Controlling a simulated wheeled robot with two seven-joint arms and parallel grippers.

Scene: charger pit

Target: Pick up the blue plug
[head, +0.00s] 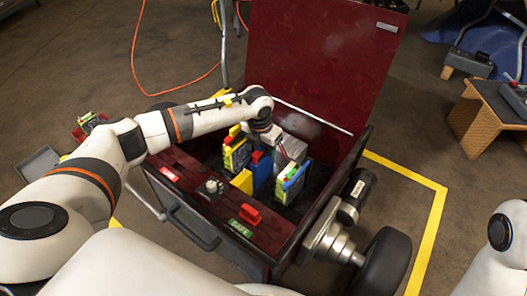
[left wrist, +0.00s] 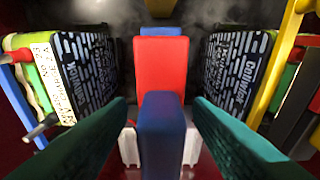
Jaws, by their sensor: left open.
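A blue upright block (left wrist: 162,135), seemingly the blue plug, stands between the fingers of my left gripper (left wrist: 160,108) in the left wrist view. Gaps show on both sides of it, and the jaws are open. A red block (left wrist: 161,66) rises directly beyond it. In the head view the left arm reaches over the open dark red box, and its wrist (head: 263,128) is bent down into it. A blue part (head: 262,175) with a red top shows just below that wrist. The fingertips are hidden there. My right gripper is out of view.
Yellow-and-dark modules flank the gripper left (head: 237,154) and right (head: 291,184). The box's raised lid (head: 325,65) stands behind. A black wheel (head: 385,265) is at the box's right.

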